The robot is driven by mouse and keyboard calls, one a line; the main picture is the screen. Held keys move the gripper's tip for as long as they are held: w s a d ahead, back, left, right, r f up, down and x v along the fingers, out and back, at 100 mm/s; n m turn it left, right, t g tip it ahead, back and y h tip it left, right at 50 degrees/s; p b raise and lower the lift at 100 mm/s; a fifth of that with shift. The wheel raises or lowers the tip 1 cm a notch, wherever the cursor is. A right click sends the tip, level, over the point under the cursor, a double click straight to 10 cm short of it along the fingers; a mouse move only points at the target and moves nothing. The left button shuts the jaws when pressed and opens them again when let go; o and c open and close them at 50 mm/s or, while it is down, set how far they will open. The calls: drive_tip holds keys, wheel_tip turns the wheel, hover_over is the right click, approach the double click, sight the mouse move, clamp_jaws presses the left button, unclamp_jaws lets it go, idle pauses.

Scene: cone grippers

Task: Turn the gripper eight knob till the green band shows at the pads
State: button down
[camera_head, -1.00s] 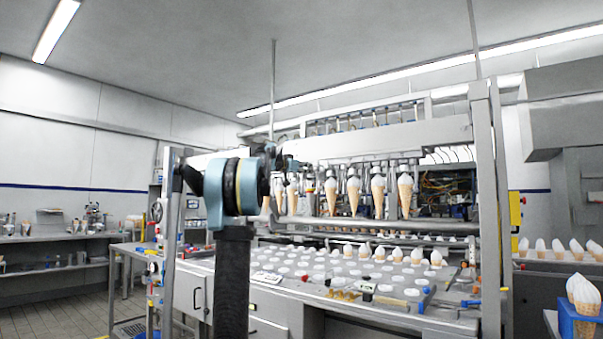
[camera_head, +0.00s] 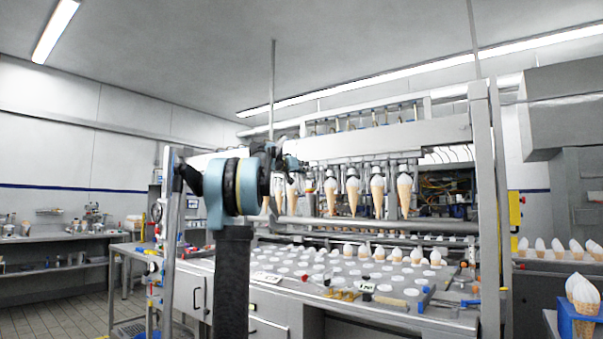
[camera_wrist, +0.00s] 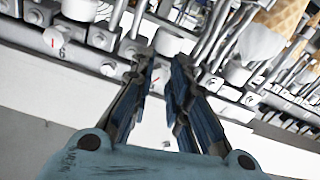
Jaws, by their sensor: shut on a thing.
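In the wrist view, my gripper (camera_wrist: 159,68) has its two dark blue fingers closed in around a small white knob (camera_wrist: 160,82) on the grey machine bar. A small red mark shows on this knob, partly hidden between the fingers. Another white knob (camera_wrist: 53,40) with a red line and a printed digit sits to the left. In the head view, my arm's wrist covers most of my gripper, by the row of cone grippers on the machine. White-tipped cones (camera_head: 377,189) hang from the cone grippers. Any colour band at the pads is too small to make out.
A wide tray table (camera_head: 340,285) with rows of white-topped holes stands below the hanging cones, with loose tools at its front. A grey post (camera_head: 488,200) rises on the right. A cone (camera_wrist: 270,40) hangs close at the right in the wrist view.

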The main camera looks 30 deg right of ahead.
drive_tip(key=shift+w+a, duration=0.1)
drive_tip(key=shift+w, duration=0.05)
drive_tip(key=c, duration=1.5)
unclamp_jaws()
drive_tip(key=shift+w, duration=0.1)
drive_tip(key=shift+a, duration=0.1)
drive_tip(key=v, duration=1.2)
drive_tip(key=shift+f, duration=0.1)
drive_tip(key=s+a+f+n+g+y, duration=0.1)
drive_tip(key=s+a+f+n+y, duration=0.3)
drive_tip(key=s+a+f, duration=0.8)
drive_tip(key=s+a+f+n+g+y, duration=0.2)
drive_tip(key=s+a+f+y, duration=0.5)
drive_tip(key=f, duration=2.6)
drive_tip(key=s+a+f+n+g+y, duration=0.1)
drive_tip(key=s+a+f+n+y, duration=0.4)
drive_tip(key=s+a+f, duration=1.3)
drive_tip(key=shift+s+a+f+n+g+y, duration=0.15)
drive_tip(key=shift+s+a+f+g, duration=0.05)
drive_tip(key=shift+a+f, duration=0.85)
drive_tip(key=shift+s+a+f+n+g+y, duration=0.2)
drive_tip(key=shift+a+f, duration=0.5)
drive_tip(key=shift+f, duration=0.6)
